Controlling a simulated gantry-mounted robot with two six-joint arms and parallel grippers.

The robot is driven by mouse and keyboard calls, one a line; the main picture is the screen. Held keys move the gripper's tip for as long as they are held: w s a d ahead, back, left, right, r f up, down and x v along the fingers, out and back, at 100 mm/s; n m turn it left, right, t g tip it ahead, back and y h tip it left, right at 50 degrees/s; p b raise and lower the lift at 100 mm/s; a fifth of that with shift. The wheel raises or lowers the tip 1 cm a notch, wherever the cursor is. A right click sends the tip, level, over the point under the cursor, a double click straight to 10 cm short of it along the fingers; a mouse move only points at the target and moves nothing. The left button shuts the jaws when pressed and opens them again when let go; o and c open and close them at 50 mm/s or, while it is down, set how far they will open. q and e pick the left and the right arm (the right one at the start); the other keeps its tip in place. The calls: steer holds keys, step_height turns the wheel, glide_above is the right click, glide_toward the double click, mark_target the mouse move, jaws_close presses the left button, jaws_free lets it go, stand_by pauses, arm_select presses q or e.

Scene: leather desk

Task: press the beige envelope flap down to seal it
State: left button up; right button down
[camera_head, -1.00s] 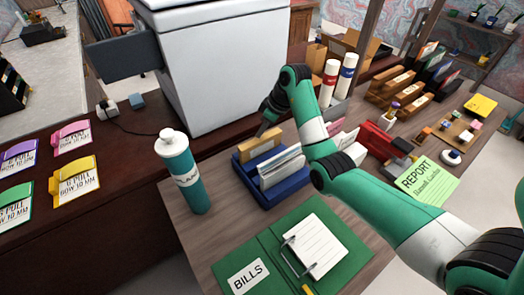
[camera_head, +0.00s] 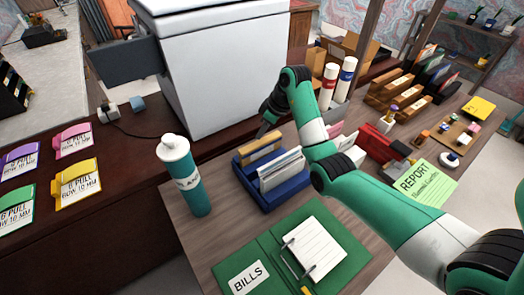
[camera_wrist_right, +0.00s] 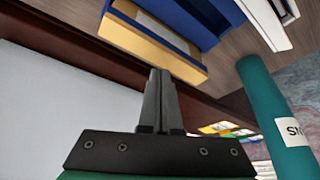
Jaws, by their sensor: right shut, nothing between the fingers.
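The beige envelope (camera_head: 262,149) stands in the left slot of the blue organizer (camera_head: 278,197), on the wooden desk. It also shows in the right wrist view (camera_wrist_right: 150,45), close in front of my fingers. My right gripper (camera_head: 262,133) is shut and empty, with its tips just beyond the envelope's top edge in the head view. In the right wrist view, the closed fingertips (camera_wrist_right: 160,72) overlap the envelope's near edge; I cannot tell whether they touch. The flap's exact position is unclear. My left gripper is not in view.
A teal bottle (camera_head: 183,180) stands left of the organizer. White envelopes (camera_head: 280,170) fill its other slot. A green BILLS folder (camera_head: 238,252) lies in front. A large white box (camera_head: 225,75) stands behind. My right arm crosses over the desk from the right.

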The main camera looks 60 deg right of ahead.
step_height(320, 180, up, 6)
steer(key=p, duration=0.4)
steer(key=shift+f+p, duration=0.25)
steer(key=shift+p, duration=0.1)
steer(key=shift+w, duration=0.1)
